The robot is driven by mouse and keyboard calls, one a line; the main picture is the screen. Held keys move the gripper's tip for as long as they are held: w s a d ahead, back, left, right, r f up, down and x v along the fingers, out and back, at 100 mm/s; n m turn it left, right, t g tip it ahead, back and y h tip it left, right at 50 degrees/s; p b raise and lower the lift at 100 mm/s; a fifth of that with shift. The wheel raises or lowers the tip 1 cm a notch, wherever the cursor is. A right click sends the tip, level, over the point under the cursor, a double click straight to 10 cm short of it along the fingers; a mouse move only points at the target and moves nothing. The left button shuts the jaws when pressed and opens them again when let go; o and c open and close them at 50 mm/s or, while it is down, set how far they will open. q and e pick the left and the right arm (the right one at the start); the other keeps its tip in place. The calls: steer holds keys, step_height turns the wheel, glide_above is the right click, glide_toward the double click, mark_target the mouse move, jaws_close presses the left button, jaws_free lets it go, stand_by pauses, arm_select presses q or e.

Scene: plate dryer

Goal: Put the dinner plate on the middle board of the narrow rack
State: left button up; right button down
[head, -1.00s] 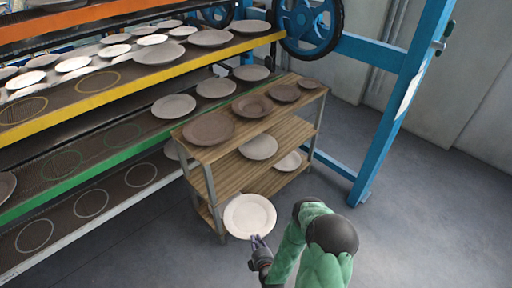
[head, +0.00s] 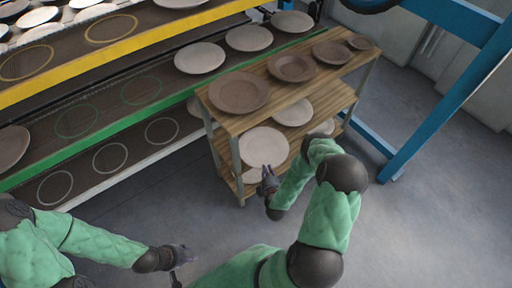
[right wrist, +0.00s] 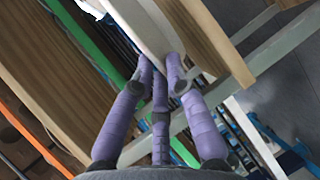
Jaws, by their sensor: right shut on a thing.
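The pale dinner plate (head: 263,148) is at the near left end of the narrow rack, level with its middle board (head: 320,107). My right gripper (head: 268,176) is shut on its near rim, just outside the rack. The right wrist view shows my fingers (right wrist: 160,68) on the pale plate edge (right wrist: 145,27), close beside a wooden board (right wrist: 197,35). I cannot tell whether the plate touches the board.
The rack's top board (head: 228,121) holds several brown plates (head: 239,92). The large dryer with yellow and green edges (head: 95,138) stands left behind the rack. A blue frame (head: 450,90) is at right.

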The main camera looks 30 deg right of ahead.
mark_target(251, 153)
steer(key=w+b, duration=0.1)
steer(key=w, duration=0.3)
steer(key=w+b, duration=0.1)
steer(key=w, duration=0.3)
steer(key=w+b, duration=0.1)
steer(key=w, duration=0.3)
steer(key=shift+w+a, duration=0.35)
steer(key=shift+a, duration=0.05)
steer(key=f+b, duration=0.2)
steer(key=f, duration=0.1)
steer(key=shift+w+f+b, duration=0.25)
steer(key=shift+b, duration=0.15)
steer(key=shift+r, duration=0.1)
steer(key=c, duration=1.3)
jaws_free()
steer(key=shift+s+a, duration=0.1)
steer(key=shift+o, duration=0.2)
